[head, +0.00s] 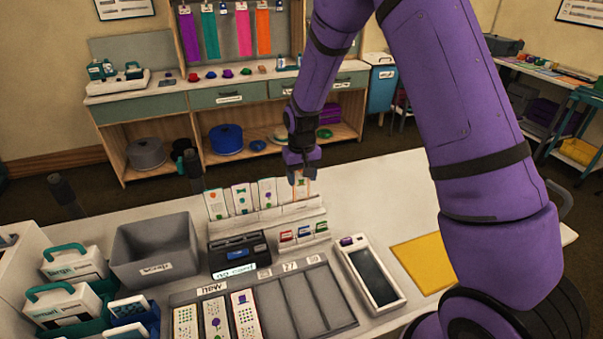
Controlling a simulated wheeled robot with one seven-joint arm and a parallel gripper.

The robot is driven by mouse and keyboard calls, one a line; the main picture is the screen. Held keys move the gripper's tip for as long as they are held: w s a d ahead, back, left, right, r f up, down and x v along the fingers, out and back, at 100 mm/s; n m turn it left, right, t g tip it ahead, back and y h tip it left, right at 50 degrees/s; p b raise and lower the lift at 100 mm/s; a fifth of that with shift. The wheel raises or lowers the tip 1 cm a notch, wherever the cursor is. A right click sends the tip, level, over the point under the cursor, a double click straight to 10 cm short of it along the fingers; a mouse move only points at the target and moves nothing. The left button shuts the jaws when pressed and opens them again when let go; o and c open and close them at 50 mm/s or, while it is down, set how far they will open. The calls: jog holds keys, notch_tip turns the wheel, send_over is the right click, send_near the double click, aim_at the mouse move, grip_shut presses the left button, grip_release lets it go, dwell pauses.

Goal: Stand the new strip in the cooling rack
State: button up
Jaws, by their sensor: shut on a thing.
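The white cooling rack (262,222) stands on the table in the middle of the head view. Three printed strips stand upright in it: the left strip (215,204), the middle strip (241,198) and the right strip (267,193). My gripper (301,168) is at the rack's right end, shut on another strip (301,187). This strip is upright, to the right of the standing ones. Its top is partly hidden by the fingers. I cannot tell whether its lower edge rests in a slot.
A black device (238,251) labelled "no card" and small coloured cards (304,233) sit in front of the rack. A grey scrap bin (152,251) is left. A strip tray (290,315), a handheld device (370,273) and a yellow pad (422,262) lie nearer. Table behind the pad is clear.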

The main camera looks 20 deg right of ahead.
jog(key=shift+f, duration=0.9)
jog(key=shift+f, duration=0.15)
jog(key=o, duration=0.7)
notch_tip(320, 180, up, 11)
jog(key=shift+f, duration=0.1)
dwell(0.8)
